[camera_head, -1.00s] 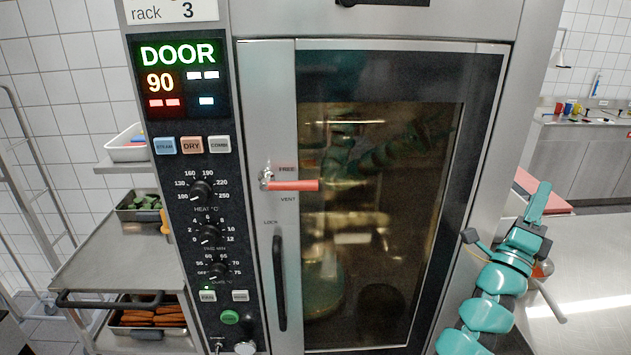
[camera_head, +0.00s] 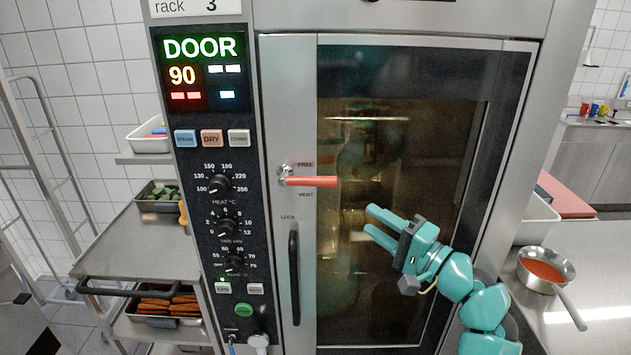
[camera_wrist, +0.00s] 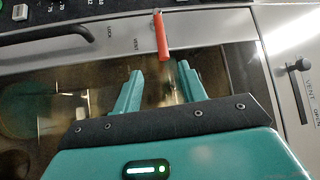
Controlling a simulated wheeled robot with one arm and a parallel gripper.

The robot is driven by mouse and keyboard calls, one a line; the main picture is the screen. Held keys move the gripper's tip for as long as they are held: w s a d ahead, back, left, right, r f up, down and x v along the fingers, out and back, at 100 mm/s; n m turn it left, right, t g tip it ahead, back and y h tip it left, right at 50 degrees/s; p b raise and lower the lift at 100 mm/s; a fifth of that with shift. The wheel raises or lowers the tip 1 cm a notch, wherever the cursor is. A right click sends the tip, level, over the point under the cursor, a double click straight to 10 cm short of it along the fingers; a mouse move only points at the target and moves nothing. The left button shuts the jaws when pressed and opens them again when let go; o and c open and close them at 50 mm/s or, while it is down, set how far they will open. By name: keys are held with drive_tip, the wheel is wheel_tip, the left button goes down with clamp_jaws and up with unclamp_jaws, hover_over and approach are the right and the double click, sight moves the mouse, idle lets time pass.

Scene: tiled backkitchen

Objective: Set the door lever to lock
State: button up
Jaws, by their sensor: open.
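The door lever (camera_head: 309,182) is a red bar on a metal pivot at the left side of the oven door (camera_head: 400,200). It lies level, pointing right, between the labels FREE and VENT; the label LOCK is lower down. In the wrist view the red lever (camera_wrist: 160,36) shows beyond the fingers, near the gap between them. My gripper (camera_head: 371,221) is open and empty, in front of the door glass, below and to the right of the lever. Its fingers (camera_wrist: 157,82) stand apart from the lever and point toward it.
A black door handle (camera_head: 294,275) stands below the lever. The control panel (camera_head: 222,180) with knobs is to the left, its display reading DOOR 90. A pan of red sauce (camera_head: 543,268) sits on the right counter. A shelf cart (camera_head: 150,245) stands at the left.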

sight(321, 184)
drive_tip(key=p+x, duration=0.2)
drive_tip(key=x, duration=0.3)
drive_tip(key=p+x, duration=0.2)
drive_tip(key=x, duration=0.3)
drive_tip(key=p+x, duration=0.2)
drive_tip(key=x, duration=0.4)
drive_tip(key=shift+r, duration=0.3)
drive_tip(key=shift+w+a+p, duration=0.35)
drive_tip(key=shift+w+p, duration=0.05)
drive_tip(key=shift+w, duration=0.1)
clamp_jaws()
